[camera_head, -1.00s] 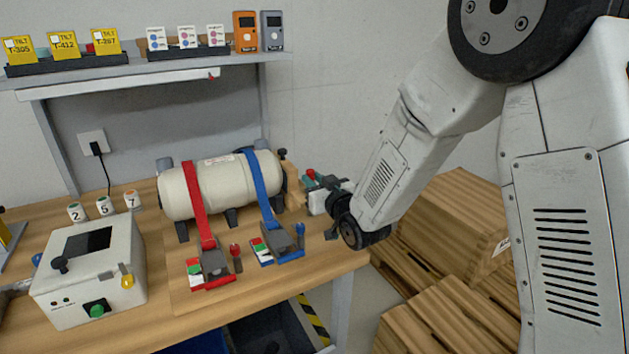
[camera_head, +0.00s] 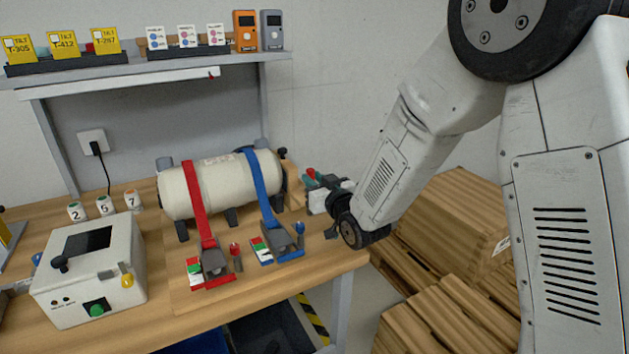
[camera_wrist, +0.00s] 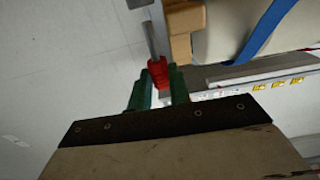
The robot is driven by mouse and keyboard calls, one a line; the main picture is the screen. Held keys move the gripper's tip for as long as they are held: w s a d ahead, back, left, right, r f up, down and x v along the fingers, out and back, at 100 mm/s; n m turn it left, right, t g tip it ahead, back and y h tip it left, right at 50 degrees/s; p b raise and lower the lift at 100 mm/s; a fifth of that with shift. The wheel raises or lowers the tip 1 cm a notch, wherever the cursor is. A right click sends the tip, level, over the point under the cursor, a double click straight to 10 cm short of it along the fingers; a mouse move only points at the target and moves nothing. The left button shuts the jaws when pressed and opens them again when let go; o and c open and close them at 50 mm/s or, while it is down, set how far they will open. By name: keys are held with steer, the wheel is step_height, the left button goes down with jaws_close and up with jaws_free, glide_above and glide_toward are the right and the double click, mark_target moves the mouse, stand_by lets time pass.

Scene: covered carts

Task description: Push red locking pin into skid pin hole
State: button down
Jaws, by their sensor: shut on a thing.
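The red locking pin (camera_wrist: 158,72) is between the green fingertips of my gripper (camera_wrist: 160,82) in the wrist view. A grey shaft (camera_wrist: 150,40) extends from it, up in that picture. In the head view my gripper (camera_head: 313,180) is at the right end of the bench, just right of the tank (camera_head: 220,182), with a bit of the red pin (camera_head: 310,174) showing. The gripper is shut on the pin. I cannot make out the pin hole.
A red strap (camera_head: 195,200) and a blue strap (camera_head: 262,185) cross the tank to ratchets on the bench (camera_head: 330,262). A white control box (camera_head: 85,270) stands at left. Wooden crates (camera_head: 455,215) fill the floor at right. A shelf (camera_head: 150,70) hangs above.

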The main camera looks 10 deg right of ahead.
steer(key=shift+f, duration=0.2)
steer(key=shift+f, duration=0.35)
steer(key=shift+f, duration=0.5)
steer(key=shift+r, duration=0.2)
steer(key=shift+r, duration=0.55)
steer(key=shift+f, duration=0.55)
stand_by(0.8)
steer(key=shift+f, duration=0.15)
steer(key=c, duration=1.2)
jaws_free()
